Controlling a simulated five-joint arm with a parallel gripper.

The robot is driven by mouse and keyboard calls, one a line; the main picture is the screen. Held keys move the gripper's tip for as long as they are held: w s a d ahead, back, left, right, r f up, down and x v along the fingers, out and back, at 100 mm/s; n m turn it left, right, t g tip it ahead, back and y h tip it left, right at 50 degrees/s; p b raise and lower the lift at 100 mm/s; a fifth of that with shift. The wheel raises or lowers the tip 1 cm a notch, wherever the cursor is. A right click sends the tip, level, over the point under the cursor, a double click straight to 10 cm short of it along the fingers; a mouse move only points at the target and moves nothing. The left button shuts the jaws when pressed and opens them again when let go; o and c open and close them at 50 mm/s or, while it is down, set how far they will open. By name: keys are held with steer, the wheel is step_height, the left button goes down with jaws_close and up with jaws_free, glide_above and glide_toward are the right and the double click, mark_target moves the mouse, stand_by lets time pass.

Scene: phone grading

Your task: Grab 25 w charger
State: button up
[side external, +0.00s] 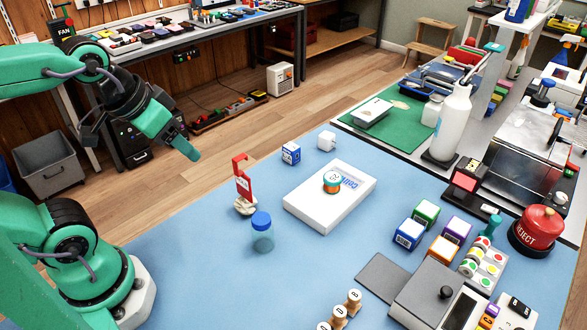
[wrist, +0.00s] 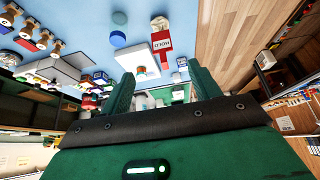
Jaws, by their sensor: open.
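A small white cube (side external: 327,141) stands on the blue mat (side external: 185,265) in the side view. A small blue-and-white cube (side external: 291,153) with a printed label stands just to its left. The print is too small to read, so I cannot tell which of them is the 25 W charger. My gripper (side external: 192,153) is raised at the left of the side view, apart from both cubes. In the wrist view my gripper (wrist: 163,86) shows two green fingers spread apart with nothing held between them.
A red tag on a stand (side external: 243,180), a blue-capped jar (side external: 262,232) and a white box (side external: 328,197) with a round striped stack (side external: 333,181) stand near the cubes. Coloured boxes (side external: 426,213) and a red reject button (side external: 540,226) are at the right.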

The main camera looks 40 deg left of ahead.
steer(key=shift+w+r, duration=0.1)
steer(key=w+r, duration=0.5)
steer(key=w, duration=0.2)
steer(key=n+g, duration=0.1)
steer(key=g, duration=0.4)
glide_above(324, 137)
steer(key=f, duration=2)
steer(key=shift+s, duration=0.2)
steer(key=shift+f+g, duration=0.3)
steer(key=shift+f, duration=0.2)
steer(key=shift+f, duration=0.1)
steer(key=shift+w+f, duration=0.1)
steer(key=shift+f, duration=1.1)
